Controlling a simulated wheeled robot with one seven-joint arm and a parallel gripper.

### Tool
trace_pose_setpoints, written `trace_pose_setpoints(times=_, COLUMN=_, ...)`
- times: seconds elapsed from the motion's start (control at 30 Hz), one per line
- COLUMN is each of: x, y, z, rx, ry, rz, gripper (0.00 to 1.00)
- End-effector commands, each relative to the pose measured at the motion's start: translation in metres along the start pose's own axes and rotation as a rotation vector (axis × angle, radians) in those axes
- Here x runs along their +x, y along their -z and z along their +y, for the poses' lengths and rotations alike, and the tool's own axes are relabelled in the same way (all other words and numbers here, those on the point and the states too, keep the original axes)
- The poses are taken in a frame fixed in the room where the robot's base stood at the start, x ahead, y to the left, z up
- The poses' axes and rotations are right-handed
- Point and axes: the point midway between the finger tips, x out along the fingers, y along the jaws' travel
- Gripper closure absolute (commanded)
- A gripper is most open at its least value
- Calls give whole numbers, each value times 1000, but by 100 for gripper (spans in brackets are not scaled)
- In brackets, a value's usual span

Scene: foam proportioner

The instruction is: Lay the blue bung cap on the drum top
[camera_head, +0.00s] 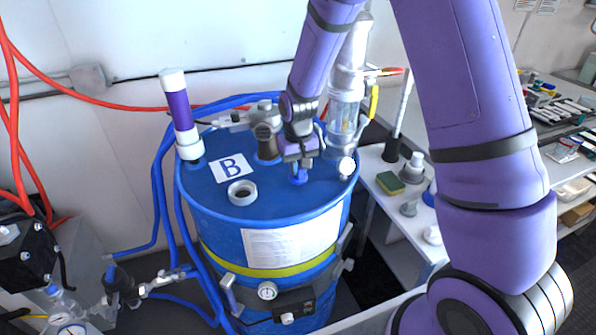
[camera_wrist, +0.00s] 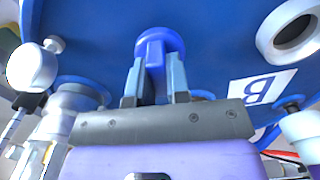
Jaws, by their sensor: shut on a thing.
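The blue bung cap (camera_wrist: 160,41) is held between the two fingers of my gripper (camera_wrist: 158,80), seen in the wrist view. In the head view the cap (camera_head: 299,179) shows below my gripper (camera_head: 300,163), over the right part of the blue drum top (camera_head: 265,205). I cannot tell whether the cap touches the drum top or hangs just above it. The drum top also fills the upper part of the wrist view (camera_wrist: 215,55). The open bung hole with its pale ring (camera_head: 242,192) lies to the left of my gripper, and shows at the wrist view's upper right (camera_wrist: 292,30).
On the drum top stand a "B" label (camera_head: 231,168), a purple and white tube (camera_head: 180,115), a pipe fitting (camera_head: 267,143) and a clear cylinder (camera_head: 345,120). A white bench (camera_head: 400,215) with a sponge (camera_head: 390,183) is at right. The front of the drum top is clear.

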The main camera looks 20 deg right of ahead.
Motion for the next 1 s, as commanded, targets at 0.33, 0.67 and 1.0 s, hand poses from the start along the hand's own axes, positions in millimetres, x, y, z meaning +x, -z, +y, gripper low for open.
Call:
trace_pose_setpoints(times=0.33, x=18, y=0, z=0, rx=0, ry=0, rz=2, gripper=100)
trace_pose_setpoints(times=0.67, x=21, y=0, z=0, rx=0, ry=0, rz=1, gripper=58)
trace_pose_setpoints(times=1.0, x=16, y=0, z=0, rx=0, ry=1, rz=3, gripper=58)
